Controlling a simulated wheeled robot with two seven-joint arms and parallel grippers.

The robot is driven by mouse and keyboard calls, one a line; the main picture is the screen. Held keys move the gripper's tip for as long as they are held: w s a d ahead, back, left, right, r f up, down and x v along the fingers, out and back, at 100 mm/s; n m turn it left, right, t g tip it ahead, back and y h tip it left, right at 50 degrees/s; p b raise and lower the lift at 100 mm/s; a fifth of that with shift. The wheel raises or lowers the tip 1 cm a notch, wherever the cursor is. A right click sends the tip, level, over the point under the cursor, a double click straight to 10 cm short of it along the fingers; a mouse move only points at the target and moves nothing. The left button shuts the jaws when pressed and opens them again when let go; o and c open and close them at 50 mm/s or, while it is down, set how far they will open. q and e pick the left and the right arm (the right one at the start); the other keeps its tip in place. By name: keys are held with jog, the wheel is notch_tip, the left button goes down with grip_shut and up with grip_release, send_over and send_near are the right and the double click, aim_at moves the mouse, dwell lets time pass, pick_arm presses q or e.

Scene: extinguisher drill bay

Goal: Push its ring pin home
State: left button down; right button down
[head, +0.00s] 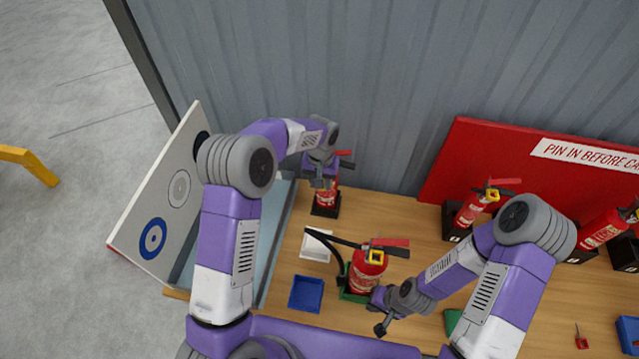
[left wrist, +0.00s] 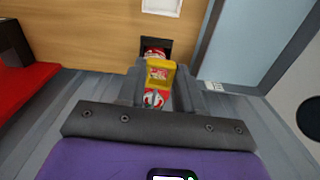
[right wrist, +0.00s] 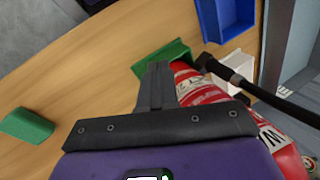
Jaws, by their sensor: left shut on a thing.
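A small red extinguisher (head: 326,198) stands in a black holder (head: 325,209) at the back of the bench. My left gripper (head: 322,180) is at its top. In the left wrist view the fingers (left wrist: 158,85) are shut on a square yellow piece (left wrist: 160,68), with red and white below it. Whether this piece is the ring pin I cannot tell. A larger red extinguisher (head: 364,278) with a black hose and a yellow square at its neck stands in a green tray (head: 346,294). My right gripper (head: 380,328) is beside it, fingers together, seemingly empty; it also shows in the right wrist view (right wrist: 155,85).
A blue tray (head: 306,293) and a white tray (head: 316,245) lie left of the larger extinguisher. More extinguishers (head: 470,209) stand at right before a red sign board (head: 540,165). A small red item (head: 581,342) lies at front right. A target panel (head: 165,195) stands at left.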

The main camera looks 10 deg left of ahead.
pick_arm(q)
jog(key=shift+w+d+p, duration=0.15)
jog(key=shift+w+p, duration=0.75)
jog(key=shift+w, duration=2.75)
jog(key=c, duration=0.7)
grip_release()
